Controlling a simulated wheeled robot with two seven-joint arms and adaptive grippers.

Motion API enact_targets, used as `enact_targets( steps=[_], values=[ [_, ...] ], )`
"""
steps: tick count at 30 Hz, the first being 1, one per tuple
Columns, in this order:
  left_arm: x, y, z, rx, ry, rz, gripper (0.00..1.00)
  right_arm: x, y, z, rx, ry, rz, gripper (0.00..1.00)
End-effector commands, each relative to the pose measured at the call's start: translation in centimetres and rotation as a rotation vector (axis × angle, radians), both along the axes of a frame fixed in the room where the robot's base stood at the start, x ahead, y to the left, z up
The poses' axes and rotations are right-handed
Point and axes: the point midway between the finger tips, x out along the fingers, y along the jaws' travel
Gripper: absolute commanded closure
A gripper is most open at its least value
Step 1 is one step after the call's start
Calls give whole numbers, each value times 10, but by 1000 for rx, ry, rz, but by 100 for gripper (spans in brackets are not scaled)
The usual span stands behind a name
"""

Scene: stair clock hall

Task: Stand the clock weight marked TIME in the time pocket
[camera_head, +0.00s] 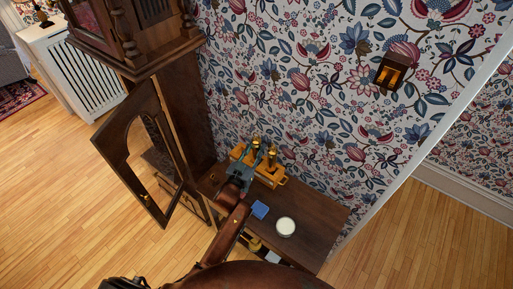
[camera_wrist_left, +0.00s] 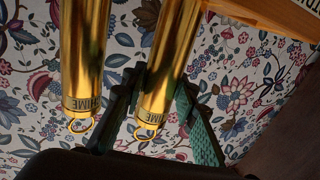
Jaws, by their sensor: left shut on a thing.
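My left gripper (camera_head: 247,170) is above the wooden weight rack (camera_head: 278,182) on the dark side table. In the left wrist view its green fingers (camera_wrist_left: 160,112) are shut on a brass cylindrical weight (camera_wrist_left: 171,62), which has a ring at its end. That weight's label band shows letters ending in IME, upside down; the first letters are unclear. A second brass weight (camera_wrist_left: 83,45) beside it, apart from the fingers, has a band that seems to read CHIME. In the head view brass weight tops (camera_head: 272,154) show by the gripper. I cannot tell which pocket is the time pocket. My right gripper is not in view.
On the side table (camera_head: 318,224) are a blue cloth or pad (camera_head: 260,210) and a round white-topped item (camera_head: 285,227). The tall clock's door (camera_head: 112,150) hangs open at left. A flowered wall stands close behind; a wall lamp (camera_head: 390,73) hangs high.

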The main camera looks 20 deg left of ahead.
Motion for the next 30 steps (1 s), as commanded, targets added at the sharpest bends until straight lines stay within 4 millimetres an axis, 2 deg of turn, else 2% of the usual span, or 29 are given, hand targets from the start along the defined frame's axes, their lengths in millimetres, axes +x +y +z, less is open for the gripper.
enact_targets(
  steps=[11, 12, 20, 30],
  values=[
    [0, -1, -3, -1, -10, -2, 100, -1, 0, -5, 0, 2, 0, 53],
    [0, -1, -2, 0, -10, -2, 71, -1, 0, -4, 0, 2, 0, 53],
    [0, 0, -5, 0, -4, -1, 53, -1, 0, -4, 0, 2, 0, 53],
    [-4, 1, -11, 1, 6, 2, 53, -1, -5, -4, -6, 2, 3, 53]
  ],
)
